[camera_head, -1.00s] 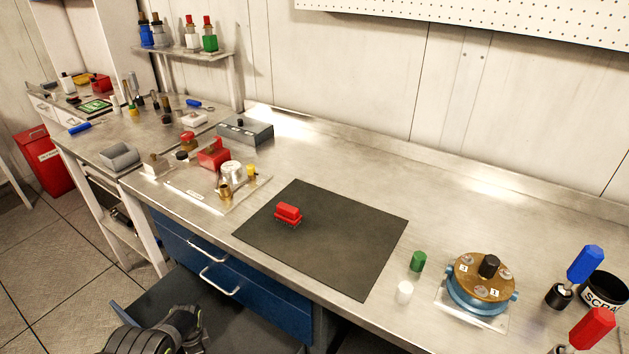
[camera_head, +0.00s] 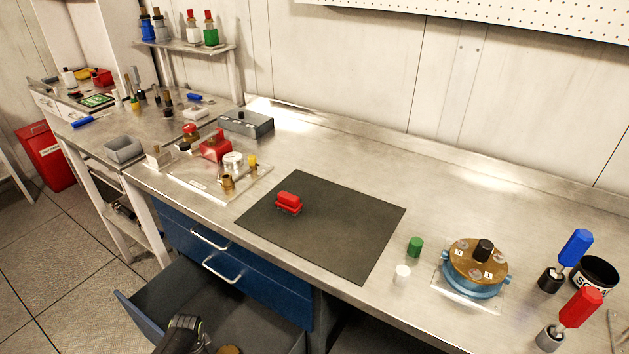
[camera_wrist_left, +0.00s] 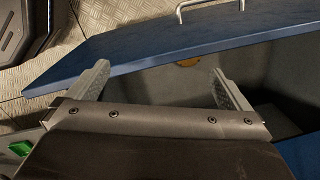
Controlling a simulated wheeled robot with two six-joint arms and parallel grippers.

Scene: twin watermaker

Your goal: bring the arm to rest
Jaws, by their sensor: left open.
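My left gripper (camera_wrist_left: 160,85) is open in the left wrist view, its two grey fingers spread apart with nothing between them. Beyond the fingers is the open blue drawer (camera_wrist_left: 150,55), with its front panel and handle across the top of that view. In the head view, part of my left arm (camera_head: 182,335) shows at the bottom edge, over the pulled-out drawer (camera_head: 140,318); the fingers are out of that view. A brown round piece (camera_head: 228,350) shows inside the drawer at the bottom edge. My right gripper is not in view.
The steel bench (camera_head: 330,160) carries a dark mat (camera_head: 340,225) with a red block (camera_head: 289,203). A blue and brown round housing (camera_head: 476,265) stands at right, near green (camera_head: 415,247) and white (camera_head: 402,274) caps. Red (camera_head: 580,307) and blue-handled (camera_head: 575,247) tools stand at far right.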

